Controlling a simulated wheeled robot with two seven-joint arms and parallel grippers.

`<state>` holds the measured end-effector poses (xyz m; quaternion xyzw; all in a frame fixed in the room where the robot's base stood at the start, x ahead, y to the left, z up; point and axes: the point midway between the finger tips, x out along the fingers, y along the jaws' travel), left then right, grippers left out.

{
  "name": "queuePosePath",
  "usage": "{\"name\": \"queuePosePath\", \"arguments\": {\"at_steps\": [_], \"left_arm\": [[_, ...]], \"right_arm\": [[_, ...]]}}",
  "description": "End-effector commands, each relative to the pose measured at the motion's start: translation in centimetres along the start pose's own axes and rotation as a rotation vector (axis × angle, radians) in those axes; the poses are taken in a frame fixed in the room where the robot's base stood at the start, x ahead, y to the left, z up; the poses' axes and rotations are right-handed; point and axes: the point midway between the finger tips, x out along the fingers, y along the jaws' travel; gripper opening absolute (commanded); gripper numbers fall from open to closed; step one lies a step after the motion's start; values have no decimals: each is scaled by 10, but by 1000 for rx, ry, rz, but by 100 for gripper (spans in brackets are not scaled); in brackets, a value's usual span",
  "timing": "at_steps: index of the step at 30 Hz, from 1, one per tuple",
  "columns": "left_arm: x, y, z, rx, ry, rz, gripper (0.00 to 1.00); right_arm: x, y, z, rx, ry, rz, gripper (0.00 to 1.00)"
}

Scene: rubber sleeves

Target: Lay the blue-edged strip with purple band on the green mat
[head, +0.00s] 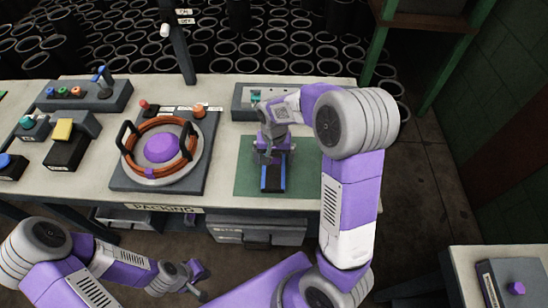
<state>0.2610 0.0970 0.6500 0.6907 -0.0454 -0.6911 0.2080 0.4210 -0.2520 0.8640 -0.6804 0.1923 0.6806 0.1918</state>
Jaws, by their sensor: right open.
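The green mat (303,180) lies on the packing table, right of centre. A dark strip with blue edges (272,182) lies on the mat, its near end toward the table's front edge. My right gripper (270,155) is open right over the strip's far part and hides it. I cannot tell whether the fingers touch the strip. The purple band cannot be told apart from my gripper's purple parts. My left gripper (196,282) is low in front of the table, away from the mat; its finger opening is unclear.
A round fixture with an orange ring and purple centre (162,148) stands left of the mat. A grey box (243,97) is behind the mat. Button boxes (90,97) fill the table's left. A side table (465,265) is at lower right.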

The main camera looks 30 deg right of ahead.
Motion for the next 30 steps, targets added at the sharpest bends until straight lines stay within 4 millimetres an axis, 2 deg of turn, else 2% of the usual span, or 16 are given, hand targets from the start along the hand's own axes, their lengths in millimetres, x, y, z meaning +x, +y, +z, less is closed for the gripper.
{"name": "queuePosePath", "arguments": {"at_steps": [9,15,21,30], "left_arm": [[-21,8,1,0,0,0,0],[-29,11,1,0,0,0,0],[-31,12,1,0,0,0,0],[-31,12,1,0,0,0,0]], "right_arm": [[-71,-1,-1,-1,5,-4,99],[-102,0,0,0,3,-3,99],[-114,0,0,-1,1,-1,99],[-113,0,0,0,1,-1,99]]}}
